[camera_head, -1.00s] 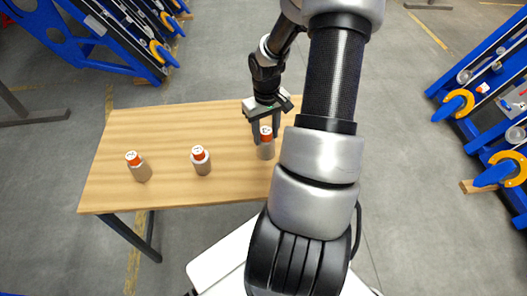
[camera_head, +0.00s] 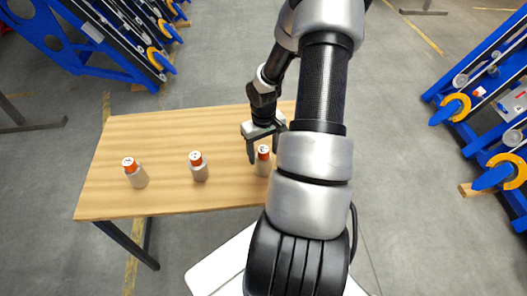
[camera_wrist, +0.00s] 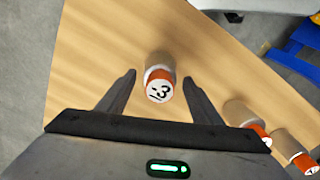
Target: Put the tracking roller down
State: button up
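One tracking roller, a grey cylinder with an orange-and-white top (camera_head: 263,161), stands upright near the table's right side. My gripper (camera_head: 264,154) is above and beside it, with the fingers apart. In the wrist view the roller (camera_wrist: 160,85), marked "3", lies between the two spread fingers of my gripper (camera_wrist: 158,78), with a gap on each side. Nothing is held. Two similar rollers stand upright on the table, one in the middle (camera_head: 199,172) and one at the left (camera_head: 137,178). My arm hides the table's right end.
The wooden table (camera_head: 120,150) has free room behind and between the rollers. Blue harvester chassis frames stand on the floor at the back left (camera_head: 80,40) and at the right (camera_head: 450,103). Grey floor lies around the table.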

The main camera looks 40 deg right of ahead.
notch_tip(320, 180, up, 12)
jog(key=p, duration=0.1)
dwell(0.6)
jog(key=shift+r, duration=0.1)
